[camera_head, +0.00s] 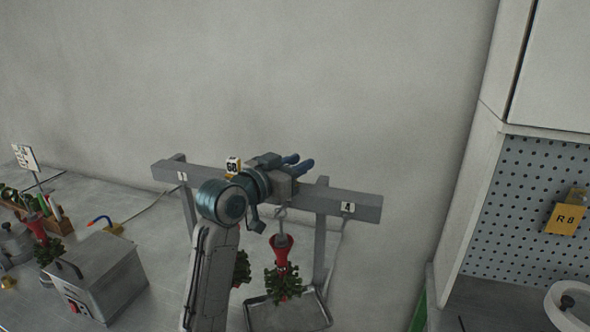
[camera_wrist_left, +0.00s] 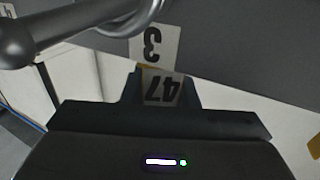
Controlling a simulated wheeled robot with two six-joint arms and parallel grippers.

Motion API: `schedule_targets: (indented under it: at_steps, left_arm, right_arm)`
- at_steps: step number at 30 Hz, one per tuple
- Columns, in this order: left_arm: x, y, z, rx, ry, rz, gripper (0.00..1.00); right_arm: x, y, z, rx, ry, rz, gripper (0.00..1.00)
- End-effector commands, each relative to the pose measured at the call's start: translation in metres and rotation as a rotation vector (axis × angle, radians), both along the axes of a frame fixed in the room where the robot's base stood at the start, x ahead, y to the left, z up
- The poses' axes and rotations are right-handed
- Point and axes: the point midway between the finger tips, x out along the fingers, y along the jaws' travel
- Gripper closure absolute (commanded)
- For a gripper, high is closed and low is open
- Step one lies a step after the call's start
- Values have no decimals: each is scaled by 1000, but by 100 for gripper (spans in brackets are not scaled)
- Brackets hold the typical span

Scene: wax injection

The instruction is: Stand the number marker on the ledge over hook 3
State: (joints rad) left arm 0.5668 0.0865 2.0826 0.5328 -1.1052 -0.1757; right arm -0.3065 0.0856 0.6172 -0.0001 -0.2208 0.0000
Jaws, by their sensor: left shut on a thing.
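The rail with the ledge (camera_head: 332,198) runs across the back, with number labels 1 (camera_head: 182,178) and 4 (camera_head: 348,207) showing. My left gripper (camera_head: 299,163) is over the rail between these labels, its blue fingers pointing right and away. In the left wrist view, its dark fingers (camera_wrist_left: 163,95) are shut on the number marker (camera_wrist_left: 163,88), which reads 47 upside down. The label 3 (camera_wrist_left: 154,45) shows upside down right beside the marker in that view. The held marker is hidden in the head view. I cannot tell whether it touches the ledge.
A yellow and white marker (camera_head: 233,167) stands on the ledge left of my gripper. A red and green wax tree (camera_head: 282,270) hangs below the rail, over a metal tray (camera_head: 312,312). A metal box (camera_head: 105,275) stands at left. A cabinet with pegboard (camera_head: 525,200) bounds the right.

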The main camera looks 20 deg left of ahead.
Motion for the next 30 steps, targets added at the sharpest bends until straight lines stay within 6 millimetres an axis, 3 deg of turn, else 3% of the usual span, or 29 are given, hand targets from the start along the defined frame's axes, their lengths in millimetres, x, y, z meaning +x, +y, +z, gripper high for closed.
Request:
schedule_targets:
  at_steps: [6, 11, 12, 15, 26, 30]
  left_arm:
    - [0, 0, 0, 0, 1, 0, 95]
    - [0, 0, -4, 0, 1, 0, 95]
    - [0, 0, -5, 0, 1, 0, 72]
    - [0, 0, -4, 0, 0, 0, 52]
    - [0, 0, 2, 0, -2, 0, 52]
    - [-16, 8, -1, 4, -4, 2, 52]
  right_arm:
    - [19, 2, 1, 2, -25, 0, 53]
    - [10, 6, -1, 7, -15, -1, 53]
    - [6, 7, -1, 7, -10, -2, 53]
    - [0, 9, -1, 10, -1, -3, 53]
    - [7, 9, 1, 10, -10, -2, 53]
    - [8, 6, -6, 7, -10, -2, 53]
